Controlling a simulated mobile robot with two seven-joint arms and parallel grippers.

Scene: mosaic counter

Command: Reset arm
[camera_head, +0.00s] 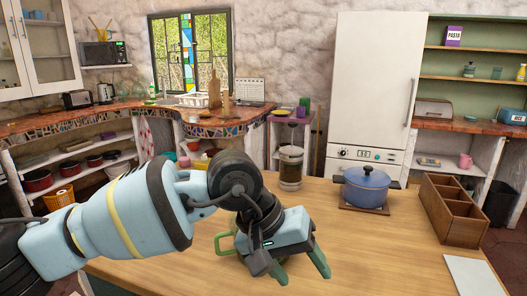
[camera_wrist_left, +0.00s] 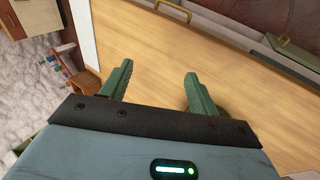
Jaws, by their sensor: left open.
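My left arm (camera_head: 125,218) reaches in from the left over the wooden counter (camera_head: 370,255). Its left gripper (camera_head: 303,270) points down and toward the front of the counter, with its two green fingers apart. In the left wrist view the fingers of the gripper (camera_wrist_left: 158,72) are spread, with nothing between them. A green object with a handle (camera_head: 222,243) is mostly hidden behind the gripper; I cannot tell whether they touch. My right gripper is not in view.
A French press (camera_head: 290,168) stands behind the gripper. To the right are a blue lidded pot (camera_head: 366,187), a wooden compartment box (camera_head: 455,208) and a white sheet (camera_head: 474,276). The counter between gripper and box is clear.

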